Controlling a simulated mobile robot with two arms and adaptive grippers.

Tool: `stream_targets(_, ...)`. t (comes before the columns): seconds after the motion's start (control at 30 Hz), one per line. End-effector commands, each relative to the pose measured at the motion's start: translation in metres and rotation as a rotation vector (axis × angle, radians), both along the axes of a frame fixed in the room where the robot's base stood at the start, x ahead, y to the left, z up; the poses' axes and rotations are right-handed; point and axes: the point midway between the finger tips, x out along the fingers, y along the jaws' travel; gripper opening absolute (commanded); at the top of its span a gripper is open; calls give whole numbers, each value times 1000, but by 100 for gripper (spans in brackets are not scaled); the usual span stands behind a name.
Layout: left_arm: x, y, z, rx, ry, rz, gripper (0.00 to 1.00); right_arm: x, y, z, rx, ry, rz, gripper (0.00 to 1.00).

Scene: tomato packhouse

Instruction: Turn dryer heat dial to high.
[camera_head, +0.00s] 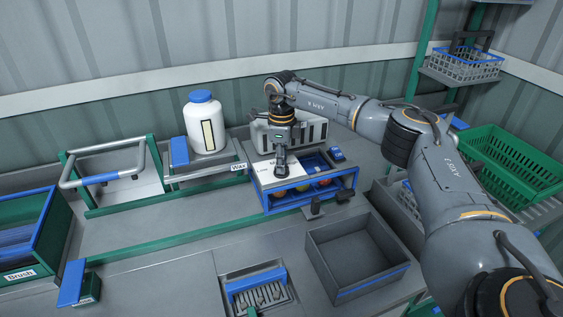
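A blue-framed unit with a pale top panel (264,176), which looks like the dryer, stands on the bench near the middle of the head view. My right gripper (281,170) points down over this panel, its fingertips at or just above the surface. The fingers look close together, but whether they are shut or touching anything is too small to tell. I cannot make out the heat dial or its setting; the gripper covers part of the panel. My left gripper is not in view.
A white bottle with a blue cap (202,97) stands on the left near the Wax sign (238,168). A grey open bin (376,284) sits at the front right, and a green crate (508,150) is at far right. A grey slatted unit (317,130) stands behind my gripper.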

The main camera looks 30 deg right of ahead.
Motion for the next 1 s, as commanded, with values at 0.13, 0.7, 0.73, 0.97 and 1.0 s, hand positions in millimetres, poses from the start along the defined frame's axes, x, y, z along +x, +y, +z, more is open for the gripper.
stream_targets(0.13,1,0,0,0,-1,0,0,0,0,0,0,0,-3,0)
stream_targets(0.7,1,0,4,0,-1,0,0,0,0,1,1,-1,-307,0)
stream_targets(0.73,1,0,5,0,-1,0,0,0,0,1,0,0,-335,0)
stream_targets(0.97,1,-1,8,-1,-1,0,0,0,0,1,0,-1,-555,0)
stream_targets(1.0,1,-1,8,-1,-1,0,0,1,0,1,0,-1,-593,0)
